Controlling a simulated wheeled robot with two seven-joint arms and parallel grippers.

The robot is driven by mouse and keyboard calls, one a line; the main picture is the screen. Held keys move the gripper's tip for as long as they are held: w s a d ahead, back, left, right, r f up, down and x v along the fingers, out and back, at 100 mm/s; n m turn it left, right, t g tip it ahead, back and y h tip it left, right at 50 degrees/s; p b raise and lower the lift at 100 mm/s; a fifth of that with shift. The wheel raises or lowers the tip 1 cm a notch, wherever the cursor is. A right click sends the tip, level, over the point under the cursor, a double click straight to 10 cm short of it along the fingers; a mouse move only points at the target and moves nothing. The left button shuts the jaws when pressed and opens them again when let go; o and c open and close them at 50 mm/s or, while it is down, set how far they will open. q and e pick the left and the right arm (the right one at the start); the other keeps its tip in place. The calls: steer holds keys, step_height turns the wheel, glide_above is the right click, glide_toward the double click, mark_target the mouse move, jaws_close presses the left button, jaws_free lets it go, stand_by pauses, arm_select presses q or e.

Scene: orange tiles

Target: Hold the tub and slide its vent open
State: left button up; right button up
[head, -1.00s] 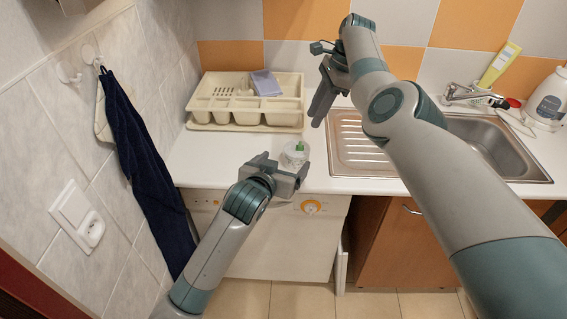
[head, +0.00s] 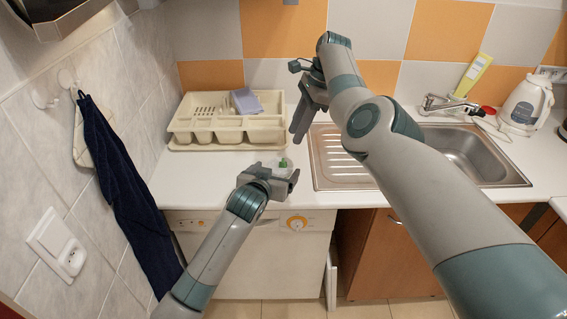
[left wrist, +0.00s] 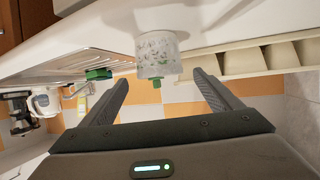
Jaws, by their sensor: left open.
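The tub (head: 280,169) is a small, clear container with a green part on top, standing on the white counter near its front edge. My left gripper (head: 279,178) is open at the tub's near side and partly covers it. In the left wrist view the tub (left wrist: 158,54), patterned and upside down in the picture, lies between the lines of the two open fingers, around or just past their tips. Its green knob (left wrist: 157,84) shows. No grip on it is visible. My right gripper (head: 303,112) hangs above the counter behind the tub, fingers down; its opening is unclear.
A cream cutlery tray (head: 185,125) stands at the back left. A steel sink (head: 480,158) with its drainboard is on the right, with a kettle (head: 526,103) beyond. A green object (left wrist: 98,74) shows in the left wrist view. Bare counter lies left of the tub.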

mark_target(284, 162)
arm_select(q)
steer(key=shift+x, duration=4.6)
steer(key=c, duration=1.2)
steer(key=shift+c, duration=0.2)
